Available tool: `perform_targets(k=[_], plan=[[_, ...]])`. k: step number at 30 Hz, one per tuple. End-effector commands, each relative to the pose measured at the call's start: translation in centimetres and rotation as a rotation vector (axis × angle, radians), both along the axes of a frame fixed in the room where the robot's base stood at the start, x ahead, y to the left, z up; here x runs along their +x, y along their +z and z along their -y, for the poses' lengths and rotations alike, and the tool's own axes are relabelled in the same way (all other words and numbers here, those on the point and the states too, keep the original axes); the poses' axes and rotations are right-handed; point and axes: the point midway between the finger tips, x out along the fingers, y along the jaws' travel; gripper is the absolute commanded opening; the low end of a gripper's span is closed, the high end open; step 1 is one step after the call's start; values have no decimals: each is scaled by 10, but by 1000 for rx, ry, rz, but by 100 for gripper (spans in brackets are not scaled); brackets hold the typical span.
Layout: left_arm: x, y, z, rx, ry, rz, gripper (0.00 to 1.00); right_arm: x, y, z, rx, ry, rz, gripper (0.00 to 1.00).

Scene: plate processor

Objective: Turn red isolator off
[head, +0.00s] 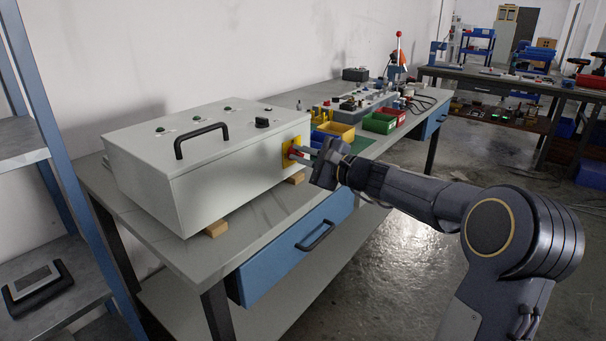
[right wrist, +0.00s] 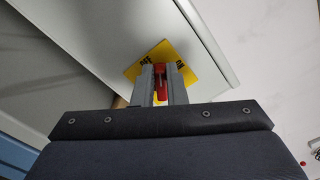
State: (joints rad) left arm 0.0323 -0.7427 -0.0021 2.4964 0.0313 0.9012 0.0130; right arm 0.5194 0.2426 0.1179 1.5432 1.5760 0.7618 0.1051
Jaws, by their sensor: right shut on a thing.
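In the head view the yellow plate (head: 287,157) is on the right end of the grey-white box (head: 235,190). My right gripper (right wrist: 162,82) is shut on the red handle, with one grey finger on each side of it. In the head view my right gripper (head: 304,155) reaches the box from the right and hides part of the handle. My left gripper is not in view.
The box stands on small wooden blocks (head: 216,228) on a grey workbench (head: 150,225) with a blue drawer (head: 300,250). Yellow (head: 334,130) and green (head: 379,123) bins stand behind my right gripper. A blue-framed shelf (head: 62,170) is at the left.

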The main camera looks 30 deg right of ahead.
Motion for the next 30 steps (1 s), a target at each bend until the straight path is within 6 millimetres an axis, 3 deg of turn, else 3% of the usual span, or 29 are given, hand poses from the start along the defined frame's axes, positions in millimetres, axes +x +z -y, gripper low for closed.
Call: perform_targets(k=[1, 12, 21, 30], plan=[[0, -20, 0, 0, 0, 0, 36, -1, -10, -1, -45, 0, 20, 0], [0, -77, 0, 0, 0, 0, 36, -1, -14, -3, -345, 0, 142, 0], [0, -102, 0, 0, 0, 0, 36, -1, -14, -3, -505, 0, 206, 0], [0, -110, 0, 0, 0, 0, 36, -1, -12, -3, -567, 0, 232, 0]])
